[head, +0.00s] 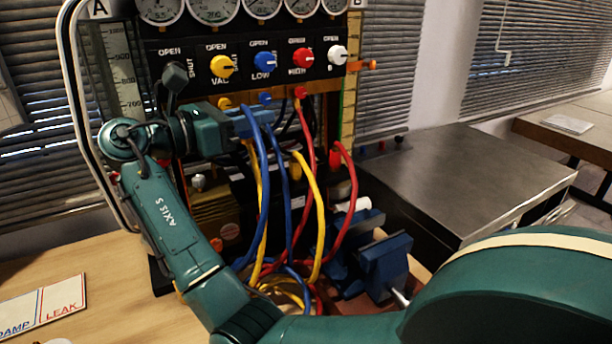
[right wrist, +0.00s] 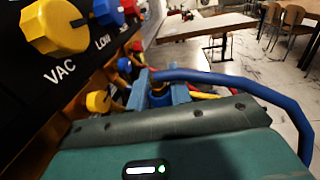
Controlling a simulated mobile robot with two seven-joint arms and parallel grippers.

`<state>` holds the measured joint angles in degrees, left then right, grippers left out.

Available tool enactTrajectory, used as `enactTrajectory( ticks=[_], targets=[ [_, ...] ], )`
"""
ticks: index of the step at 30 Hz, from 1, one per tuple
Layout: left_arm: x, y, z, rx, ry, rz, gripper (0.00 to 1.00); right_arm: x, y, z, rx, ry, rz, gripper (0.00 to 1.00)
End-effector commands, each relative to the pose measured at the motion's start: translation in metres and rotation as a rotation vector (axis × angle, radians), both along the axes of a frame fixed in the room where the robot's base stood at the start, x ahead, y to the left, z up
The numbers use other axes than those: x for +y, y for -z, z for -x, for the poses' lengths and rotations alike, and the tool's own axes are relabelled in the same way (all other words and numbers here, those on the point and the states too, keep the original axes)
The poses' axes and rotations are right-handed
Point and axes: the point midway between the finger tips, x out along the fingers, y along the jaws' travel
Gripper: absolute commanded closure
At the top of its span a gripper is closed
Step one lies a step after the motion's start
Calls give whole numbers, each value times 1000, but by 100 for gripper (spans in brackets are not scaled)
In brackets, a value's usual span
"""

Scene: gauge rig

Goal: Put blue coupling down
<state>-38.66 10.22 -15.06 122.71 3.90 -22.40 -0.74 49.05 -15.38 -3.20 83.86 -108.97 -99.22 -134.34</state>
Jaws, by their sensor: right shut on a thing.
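My right gripper (head: 251,122) is in front of the gauge panel, below the yellow VAC knob (head: 222,66). In the right wrist view, its fingers (right wrist: 160,92) are shut on the blue coupling (right wrist: 158,97), which shows only partly between them. The blue hose (right wrist: 235,82) arches away from there to the right. In the head view, the coupling is mostly hidden by the gripper, and blue hose (head: 263,185) hangs down in front of the rig. My left gripper is not in view.
Yellow hose (head: 318,200) and red hose (head: 352,200) hang close to the right of the gripper. A blue vise (head: 386,262) stands at lower right. A DAMP/LEAK card (head: 42,305) lies on the wooden bench, which has bare room at left. A dark metal-topped table (head: 470,170) stands beyond.

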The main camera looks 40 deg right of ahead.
Motion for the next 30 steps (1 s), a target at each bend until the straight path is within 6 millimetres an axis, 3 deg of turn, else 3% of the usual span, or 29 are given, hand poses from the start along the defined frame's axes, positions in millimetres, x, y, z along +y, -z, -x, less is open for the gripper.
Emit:
enactTrajectory(
  ticks=[9,17,22,30],
  targets=[
    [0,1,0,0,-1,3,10,0,49,0,4,2,3,100],
    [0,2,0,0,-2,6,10,0,71,0,2,1,2,100],
    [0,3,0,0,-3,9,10,0,95,0,3,1,3,100],
    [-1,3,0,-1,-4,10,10,0,100,0,-1,0,1,100]
  ],
)
